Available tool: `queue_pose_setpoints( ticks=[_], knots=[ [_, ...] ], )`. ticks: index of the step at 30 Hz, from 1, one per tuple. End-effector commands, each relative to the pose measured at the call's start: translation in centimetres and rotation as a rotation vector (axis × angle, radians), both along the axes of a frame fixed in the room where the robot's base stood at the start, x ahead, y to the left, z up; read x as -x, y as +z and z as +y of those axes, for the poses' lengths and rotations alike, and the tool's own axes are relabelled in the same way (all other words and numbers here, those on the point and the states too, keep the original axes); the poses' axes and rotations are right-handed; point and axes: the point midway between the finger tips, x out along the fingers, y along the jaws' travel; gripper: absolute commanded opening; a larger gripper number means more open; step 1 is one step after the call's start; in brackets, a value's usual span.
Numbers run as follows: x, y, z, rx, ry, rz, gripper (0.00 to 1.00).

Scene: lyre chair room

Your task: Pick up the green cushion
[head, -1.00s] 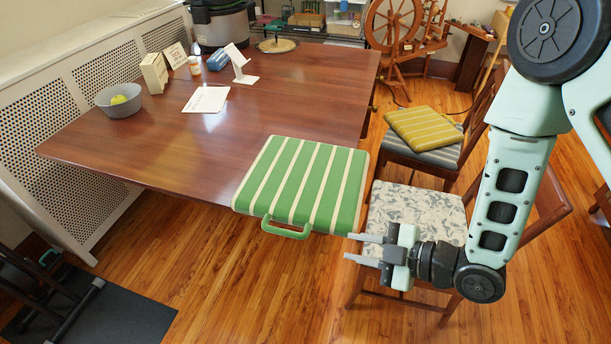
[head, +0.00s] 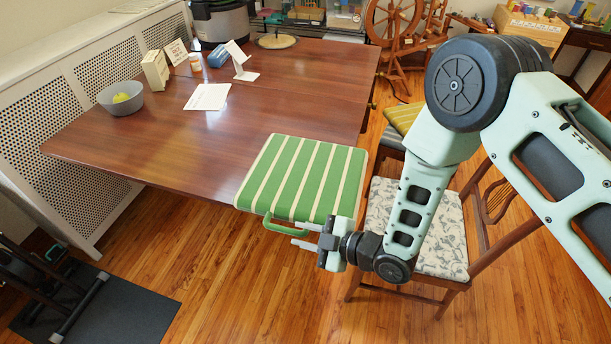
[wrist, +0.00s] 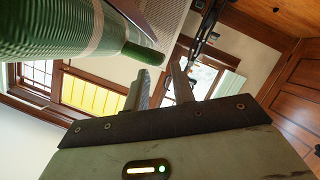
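The green cushion (head: 300,178) with cream stripes lies flat at the table's near right corner, overhanging the edge. Its green handle loop (head: 284,227) sticks out toward the near side. My gripper (head: 302,234) is beside the handle, at its right end, with the fingers pointing left. The fingers are apart and nothing shows between them. In the wrist view the cushion (wrist: 60,28) fills the upper left, and its handle (wrist: 143,54) is just beyond the open fingers (wrist: 168,85). Whether a finger touches the handle cannot be told.
The wooden table (head: 150,150) holds a grey bowl (head: 121,98), a paper sheet (head: 208,97) and small boxes toward the back. A chair with a floral seat (head: 425,235) stands right of the cushion, under my arm.

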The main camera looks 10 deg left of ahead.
Motion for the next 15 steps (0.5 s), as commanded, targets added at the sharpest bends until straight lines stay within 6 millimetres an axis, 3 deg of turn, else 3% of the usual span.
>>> queue_pose_setpoints(
  ticks=[9,15],
  knots=[
    [-1.2,-1.5,3.6,-0.001,0.001,-0.001,0.25],
    [-1.4,-1.8,4.0,0.000,-0.001,0.000,0.25]
  ],
)
